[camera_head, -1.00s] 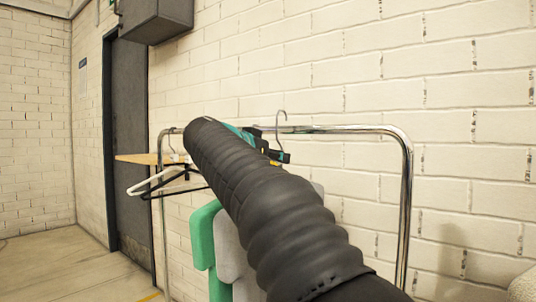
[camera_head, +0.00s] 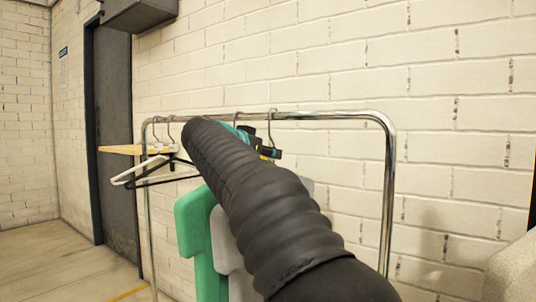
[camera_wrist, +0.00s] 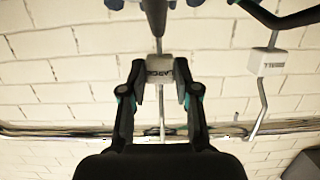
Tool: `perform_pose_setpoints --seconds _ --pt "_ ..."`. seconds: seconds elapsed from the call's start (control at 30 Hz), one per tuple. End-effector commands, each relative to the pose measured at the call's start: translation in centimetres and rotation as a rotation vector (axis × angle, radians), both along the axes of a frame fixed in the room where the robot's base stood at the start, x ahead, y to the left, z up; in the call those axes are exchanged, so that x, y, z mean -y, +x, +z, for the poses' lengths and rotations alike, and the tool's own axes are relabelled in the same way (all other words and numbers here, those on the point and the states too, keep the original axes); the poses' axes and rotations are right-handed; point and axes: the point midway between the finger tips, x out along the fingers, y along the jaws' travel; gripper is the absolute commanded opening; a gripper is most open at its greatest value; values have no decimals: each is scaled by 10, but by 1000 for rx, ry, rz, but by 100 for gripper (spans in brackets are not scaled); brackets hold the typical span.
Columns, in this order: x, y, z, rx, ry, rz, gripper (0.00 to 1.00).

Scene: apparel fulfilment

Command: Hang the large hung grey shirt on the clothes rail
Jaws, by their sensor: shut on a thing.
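My gripper (camera_wrist: 161,90) is shut on the block marked LARGE (camera_wrist: 160,65) at a hanger's neck. This hanger's metal hook (camera_head: 271,128) stands at the rail, its top just above the bar; I cannot tell if it rests on it. Grey cloth (camera_head: 222,250) shows left of my arm, with a small pale part (camera_head: 306,190) to its right. My arm hides most of the shirt. The clothes rail (camera_head: 340,115) is a chrome bar on posts; it also crosses the wrist view (camera_wrist: 60,135).
A green shirt (camera_head: 193,225) hangs left of the grey cloth. A hanger with a block marked SMALL (camera_wrist: 268,62) is beside my gripper in the wrist view. White and black empty hangers (camera_head: 145,172) hang at the rail's left end. The bar's right part is bare.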

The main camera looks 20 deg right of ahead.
Motion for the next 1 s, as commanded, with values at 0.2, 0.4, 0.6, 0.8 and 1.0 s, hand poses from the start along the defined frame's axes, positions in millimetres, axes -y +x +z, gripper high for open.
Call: perform_pose_setpoints --seconds 0.2,0.4,0.6,0.8,1.0 --pt "0 0 1 1 0 0 60" --pt "0 0 0 -1 1 0 60" --pt "-7 -5 2 0 0 1 60" --pt "-35 -22 10 2 1 5 60" --pt "-67 -44 18 1 1 5 60"
